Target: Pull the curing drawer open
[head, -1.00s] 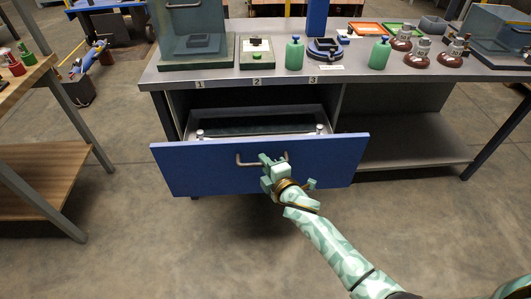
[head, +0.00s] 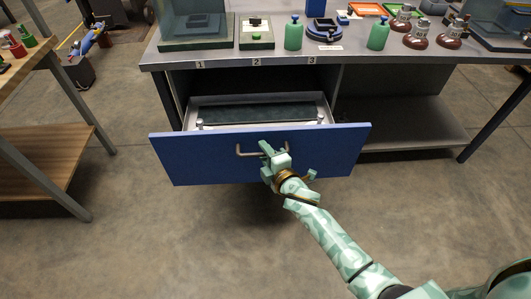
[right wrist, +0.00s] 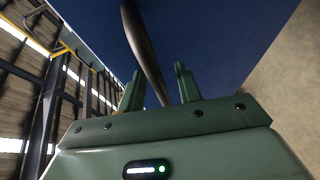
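The curing drawer's blue front (head: 210,165) stands pulled out from under the workbench. A light tray with a dark inset (head: 255,113) shows inside it. A bar handle (head: 240,151) is on the front. My right gripper (head: 272,150) is at the handle's right half. My left gripper is not in view.
The workbench top (head: 220,58) holds green bottles (head: 293,33), brown insulators (head: 416,37) and fixtures above the drawer. An open lower shelf (head: 415,125) is to the right. A wooden-topped table (head: 35,165) stands at the left. The floor before the drawer is clear.

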